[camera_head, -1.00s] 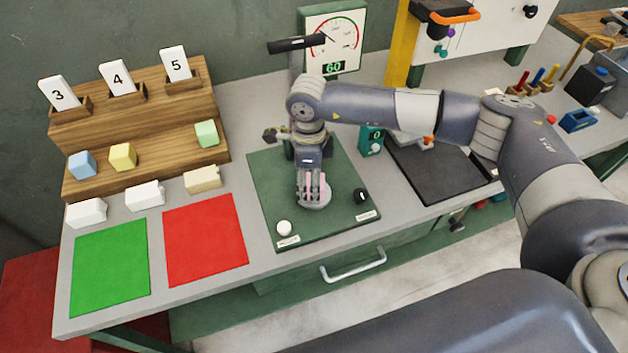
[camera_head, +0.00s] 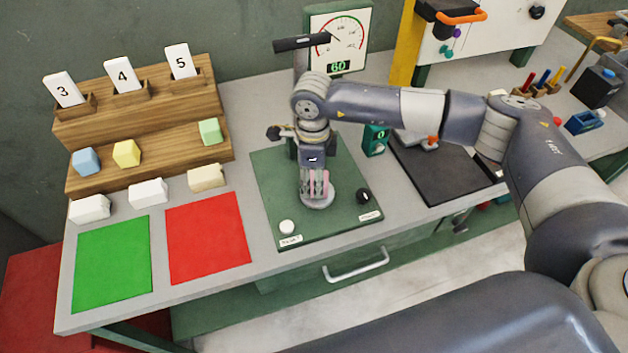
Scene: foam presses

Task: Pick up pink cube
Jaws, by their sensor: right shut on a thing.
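The pink cube (camera_head: 325,183) is mostly hidden between the fingers of my right gripper (camera_head: 316,192); only slivers of pink show. My right gripper points down and is shut on it, over the round metal plate (camera_head: 317,203) of the press on the dark green base. I cannot tell whether the cube still touches that plate. My left gripper is not in view.
A wooden rack (camera_head: 150,163) at the left holds blue, yellow and green blocks and cards 3, 4 and 5. Pale blocks lie before it, behind a green mat (camera_head: 112,262) and a red mat (camera_head: 207,238). A gauge (camera_head: 338,38) stands behind the press.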

